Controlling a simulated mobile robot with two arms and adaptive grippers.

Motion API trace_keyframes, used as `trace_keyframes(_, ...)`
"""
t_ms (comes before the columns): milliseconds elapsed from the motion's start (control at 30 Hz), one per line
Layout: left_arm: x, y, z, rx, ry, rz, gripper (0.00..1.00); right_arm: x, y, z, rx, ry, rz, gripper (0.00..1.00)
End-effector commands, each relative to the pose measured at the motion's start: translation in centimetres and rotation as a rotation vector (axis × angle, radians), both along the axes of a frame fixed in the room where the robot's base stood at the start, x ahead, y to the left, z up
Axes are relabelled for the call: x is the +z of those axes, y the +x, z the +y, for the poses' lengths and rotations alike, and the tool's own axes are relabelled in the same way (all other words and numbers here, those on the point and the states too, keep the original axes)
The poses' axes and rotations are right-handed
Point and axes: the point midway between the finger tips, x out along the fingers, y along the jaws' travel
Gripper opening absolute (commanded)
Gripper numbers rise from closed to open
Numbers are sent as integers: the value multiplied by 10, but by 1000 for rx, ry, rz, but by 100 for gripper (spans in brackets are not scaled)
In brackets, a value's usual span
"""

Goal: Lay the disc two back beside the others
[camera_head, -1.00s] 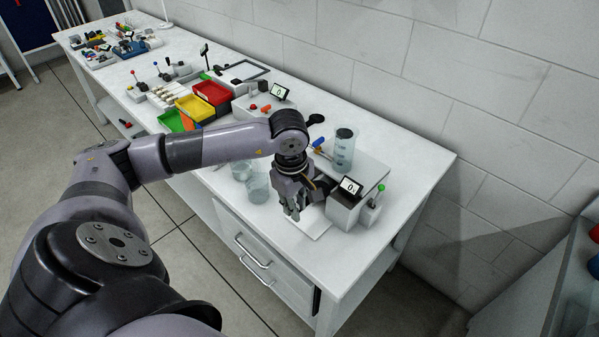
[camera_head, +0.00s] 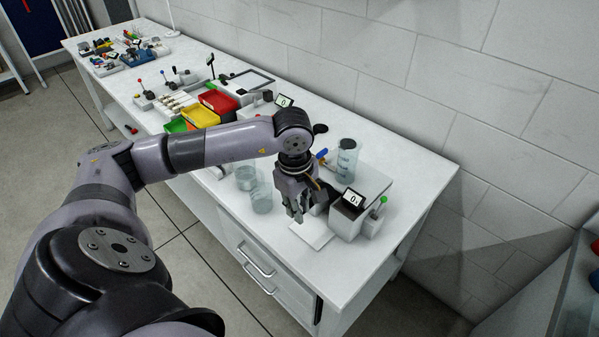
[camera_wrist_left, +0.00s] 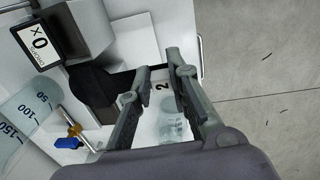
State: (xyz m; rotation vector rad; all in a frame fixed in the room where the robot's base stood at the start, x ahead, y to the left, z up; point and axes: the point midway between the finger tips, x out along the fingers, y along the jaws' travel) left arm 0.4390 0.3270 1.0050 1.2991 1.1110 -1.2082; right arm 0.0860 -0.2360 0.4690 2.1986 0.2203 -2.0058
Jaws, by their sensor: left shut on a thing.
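My left gripper (camera_head: 298,216) points down above a flat white plate (camera_head: 318,240) near the table's front right end. In the head view the disc is too small and covered to make out. I cannot pick out the other discs in these views. My right gripper is not in view.
A counter box with a display reading 0 (camera_head: 352,201) stands just right of the gripper. Two glass beakers (camera_head: 262,200) stand to its left. A graduated cylinder (camera_head: 347,160) stands behind. Red and yellow bins (camera_head: 200,117) are farther back. The table's front right corner is clear.

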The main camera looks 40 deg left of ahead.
Motion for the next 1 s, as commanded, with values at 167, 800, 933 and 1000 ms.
trace_keyframes(167, 13, 1, 0, 0, 1, -3, 0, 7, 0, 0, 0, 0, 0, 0)
trace_keyframes(800, 30, 0, 0, -4, 0, -1, 0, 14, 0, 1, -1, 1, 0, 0)
trace_keyframes(933, 18, -5, -9, -94, -1, 2, 0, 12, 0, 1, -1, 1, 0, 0)
trace_keyframes(1000, 3, -12, -19, -210, -3, 4, 0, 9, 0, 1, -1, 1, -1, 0)
